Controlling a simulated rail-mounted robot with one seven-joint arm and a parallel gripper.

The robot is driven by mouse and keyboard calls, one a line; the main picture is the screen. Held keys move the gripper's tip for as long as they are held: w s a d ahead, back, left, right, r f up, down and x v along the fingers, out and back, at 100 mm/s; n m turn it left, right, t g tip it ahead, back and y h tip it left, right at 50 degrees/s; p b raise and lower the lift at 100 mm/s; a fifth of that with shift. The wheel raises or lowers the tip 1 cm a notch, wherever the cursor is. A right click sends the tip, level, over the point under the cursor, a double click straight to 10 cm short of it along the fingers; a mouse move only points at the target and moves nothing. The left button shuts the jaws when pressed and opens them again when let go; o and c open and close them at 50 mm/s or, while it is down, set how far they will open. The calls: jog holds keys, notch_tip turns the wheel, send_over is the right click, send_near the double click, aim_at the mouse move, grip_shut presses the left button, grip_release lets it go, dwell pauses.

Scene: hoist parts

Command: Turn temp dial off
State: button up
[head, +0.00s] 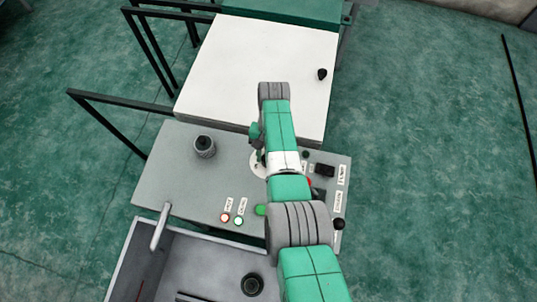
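A round white dial plate (254,168) on the grey control panel (185,180) is probably the temp dial. My arm covers its right part, so its knob and setting cannot be read. My arm reaches up over the panel from the bottom of the head view and bends down near the panel's far edge. The end of my arm is near the dial, but my gripper's fingers are mostly hidden behind the arm. I cannot tell whether they touch the dial or are open.
The panel has a dark knob (204,146), red (225,217) and green (239,221) buttons, a black switch (324,170) and small labels. Behind it is a white box top (240,70). An open grey bin (120,262) stands in front. Dark rails (120,100) run at left; floor is free at right.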

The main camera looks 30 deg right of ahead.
jog(key=shift+a+n+g+h, duration=0.15)
jog(key=shift+n+h, duration=0.15)
jog(key=shift+n, duration=0.6)
jog(key=shift+n+g+h, duration=0.15)
jog(key=shift+n+h, duration=0.15)
jog(key=shift+n, duration=0.6)
jog(key=o, duration=1)
jog(key=shift+r, duration=0.1)
jog(key=a+v, duration=0.1)
jog(key=v, duration=0.6)
jog(key=shift+d+r, duration=0.3)
jog(key=shift+d, duration=0.2)
jog(key=shift+w, duration=0.15)
